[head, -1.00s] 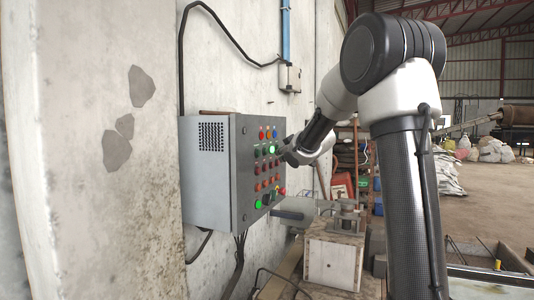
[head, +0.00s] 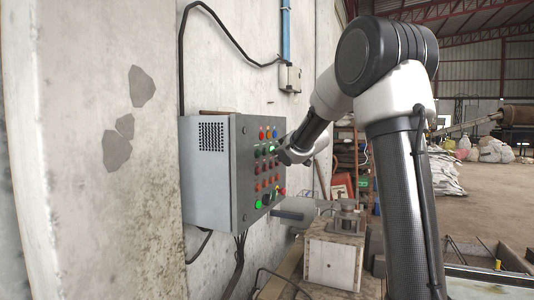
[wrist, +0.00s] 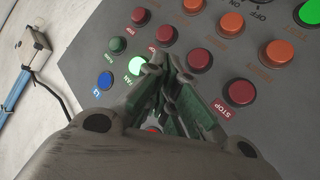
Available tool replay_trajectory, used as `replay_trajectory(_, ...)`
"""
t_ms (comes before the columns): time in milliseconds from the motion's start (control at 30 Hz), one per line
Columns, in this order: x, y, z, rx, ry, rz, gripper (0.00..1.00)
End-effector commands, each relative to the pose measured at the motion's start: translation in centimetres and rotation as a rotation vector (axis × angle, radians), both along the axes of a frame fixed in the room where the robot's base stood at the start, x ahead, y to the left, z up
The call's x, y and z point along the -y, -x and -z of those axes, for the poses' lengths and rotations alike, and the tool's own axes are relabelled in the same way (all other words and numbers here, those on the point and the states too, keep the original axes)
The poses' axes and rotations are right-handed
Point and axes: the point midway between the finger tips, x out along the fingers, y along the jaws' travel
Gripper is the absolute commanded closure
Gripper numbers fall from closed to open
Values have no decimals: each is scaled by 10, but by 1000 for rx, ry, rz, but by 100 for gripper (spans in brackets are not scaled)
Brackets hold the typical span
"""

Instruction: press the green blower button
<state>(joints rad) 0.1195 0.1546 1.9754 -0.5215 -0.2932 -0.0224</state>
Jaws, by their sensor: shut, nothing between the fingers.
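A grey control panel (head: 244,180) on the wall carries rows of coloured buttons. In the wrist view a bright green button (wrist: 138,65) lies just left of the fingertips, with a label that seems to read FAN. A dark green button (wrist: 118,45) is farther up and left. Another bright green button (wrist: 309,13) is cut off at the top right corner. No blower label is readable. My gripper (wrist: 166,64) is shut and empty, its tips over the panel face between the bright green button and a red one. In the head view my gripper (head: 282,155) is at the panel's right side; contact cannot be told.
Close around the tips are red buttons (wrist: 199,60) and a blue button (wrist: 105,80). A conduit box (head: 290,78) is on the wall above right. A workbench block (head: 334,255) stands below my arm.

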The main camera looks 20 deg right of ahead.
Motion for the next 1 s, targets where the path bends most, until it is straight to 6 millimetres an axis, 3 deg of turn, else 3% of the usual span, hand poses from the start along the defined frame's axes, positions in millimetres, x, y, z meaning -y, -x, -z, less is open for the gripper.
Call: replay_trajectory(1000,-6,-6,-1,0,0,0,100)
